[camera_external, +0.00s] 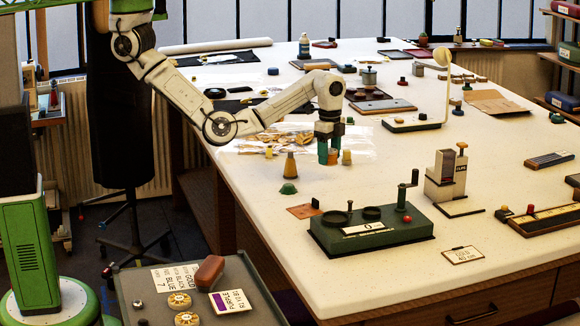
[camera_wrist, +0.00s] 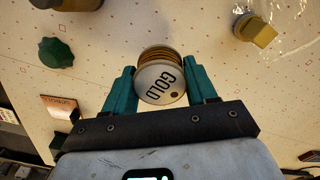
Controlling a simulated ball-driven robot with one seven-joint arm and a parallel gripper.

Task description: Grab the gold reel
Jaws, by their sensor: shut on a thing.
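The gold reel (camera_wrist: 160,82) has a pale round top marked GOLD and gold-brown windings below it. In the wrist view it sits between the two teal fingers of my gripper (camera_wrist: 161,88), which are shut on its sides. In the outside view my gripper (camera_external: 329,152) points down at the white table (camera_external: 405,178), with the reel (camera_external: 333,157) showing as an orange-brown patch between the fingers. I cannot tell whether the reel touches the table.
A green winding machine (camera_external: 370,238) is nearer the front.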

